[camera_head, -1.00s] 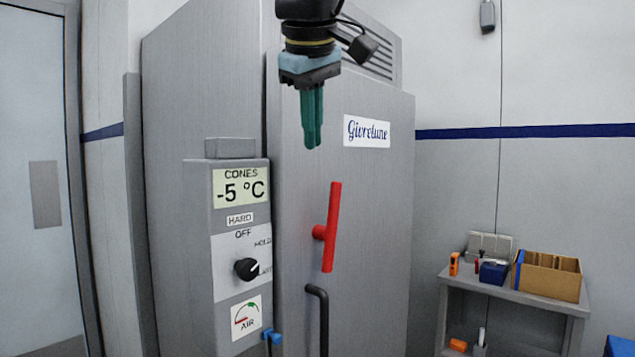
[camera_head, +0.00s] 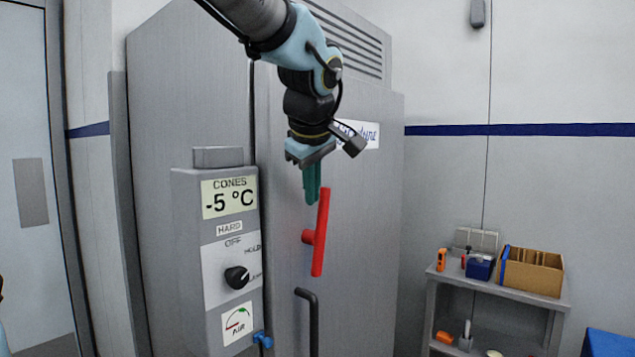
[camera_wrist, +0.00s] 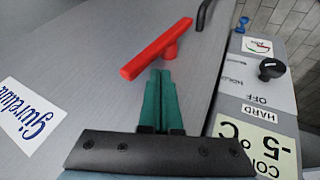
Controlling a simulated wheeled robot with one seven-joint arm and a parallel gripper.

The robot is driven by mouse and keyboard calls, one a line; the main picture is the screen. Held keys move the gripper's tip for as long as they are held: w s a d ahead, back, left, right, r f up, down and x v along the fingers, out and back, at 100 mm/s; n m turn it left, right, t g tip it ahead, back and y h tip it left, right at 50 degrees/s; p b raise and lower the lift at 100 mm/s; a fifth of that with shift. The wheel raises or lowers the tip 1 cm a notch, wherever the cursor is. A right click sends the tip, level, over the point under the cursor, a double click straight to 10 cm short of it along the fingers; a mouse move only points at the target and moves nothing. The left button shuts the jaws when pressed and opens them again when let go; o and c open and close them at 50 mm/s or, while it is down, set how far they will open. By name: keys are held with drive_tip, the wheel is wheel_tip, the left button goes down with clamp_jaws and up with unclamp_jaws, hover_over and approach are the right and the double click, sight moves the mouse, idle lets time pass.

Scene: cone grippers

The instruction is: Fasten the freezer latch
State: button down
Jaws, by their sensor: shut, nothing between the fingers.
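The freezer latch is a red bar (camera_head: 321,232) on a short round pivot, on the grey freezer door (camera_head: 365,250). It stands nearly upright, its top leaning slightly right. My gripper (camera_head: 312,198) points down, with its green fingers closed together and empty. Its tips are beside the upper end of the bar in the head view. In the wrist view my gripper (camera_wrist: 160,75) has its fingertips close to the red bar (camera_wrist: 157,48), near its pivot; I cannot tell whether they touch.
A control box (camera_head: 218,260) with a -5 °C display and black knob stands left of the latch. A black door handle (camera_head: 309,310) is below it. A side table (camera_head: 500,292) with boxes stands at the right. The door right of the latch is clear.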

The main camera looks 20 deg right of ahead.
drive_tip(key=shift+w+d+f, duration=0.1)
drive_tip(key=shift+w+d, duration=0.25)
drive_tip(key=shift+d, duration=0.3)
drive_tip(key=shift+d, duration=0.1)
